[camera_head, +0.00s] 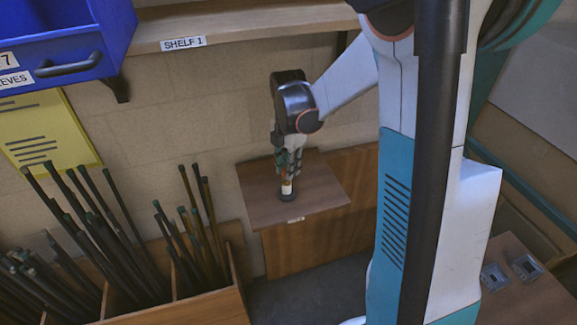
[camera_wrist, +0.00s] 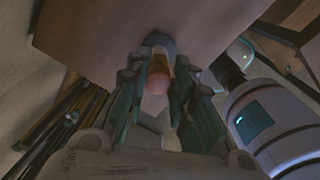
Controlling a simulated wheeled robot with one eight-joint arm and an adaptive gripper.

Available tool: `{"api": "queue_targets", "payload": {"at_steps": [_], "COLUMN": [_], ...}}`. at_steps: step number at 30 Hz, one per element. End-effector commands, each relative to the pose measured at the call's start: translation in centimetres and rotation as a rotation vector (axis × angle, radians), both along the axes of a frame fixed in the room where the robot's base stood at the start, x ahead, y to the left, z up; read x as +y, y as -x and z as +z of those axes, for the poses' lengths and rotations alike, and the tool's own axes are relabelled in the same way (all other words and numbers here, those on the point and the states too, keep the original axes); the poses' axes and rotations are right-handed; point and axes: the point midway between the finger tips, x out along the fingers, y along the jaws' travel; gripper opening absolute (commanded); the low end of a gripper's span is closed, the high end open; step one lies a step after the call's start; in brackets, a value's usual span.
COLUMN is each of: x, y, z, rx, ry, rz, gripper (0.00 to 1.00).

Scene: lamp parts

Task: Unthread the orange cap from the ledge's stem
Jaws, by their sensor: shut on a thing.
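The ledge (camera_head: 262,209) is a brown wooden board below the shelf, in the middle of the head view; it fills the top of the wrist view (camera_wrist: 110,30). A dark round base (camera_head: 291,196) stands on it, with a short pale stem (camera_head: 287,187) above. My gripper (camera_head: 287,178) points down over the stem, its fingers shut on the cap. In the wrist view the orange cap (camera_wrist: 158,75) shows between my two fingers (camera_wrist: 158,85), in line with the grey round base (camera_wrist: 160,41). The fingers hide the cap's sides. I cannot tell how far the cap is threaded.
A wooden bin (camera_head: 236,290) with several dark rods stands at the left, some rods leaning near the ledge. Shelf 1 (camera_head: 250,27) and a blue bin (camera_head: 60,45) are above. A wooden surface with metal plates (camera_head: 527,267) is at lower right.

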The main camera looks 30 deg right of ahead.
Motion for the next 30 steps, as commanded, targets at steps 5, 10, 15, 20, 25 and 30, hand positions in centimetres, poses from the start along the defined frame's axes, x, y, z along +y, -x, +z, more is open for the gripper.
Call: {"api": "queue_targets", "payload": {"at_steps": [5,10,15,20,25,30], "x": [0.11,0.17,0.19,0.18,0.22,0.21], "y": [-0.14,-0.25,-0.28,-0.29,-0.32,-0.33], "z": [-0.04,0.03,0.07,0.08,0.04,0.09], "rx": [0.0,0.0,0.0,0.0,0.0,0.0], "ry": [0.0,0.0,-0.001,-0.001,-0.001,-0.001], "rz": [0.23,0.418,0.48,0.479,0.548,0.568], "gripper": [0.0,0.0,0.0,0.0,0.0,0.0]}}
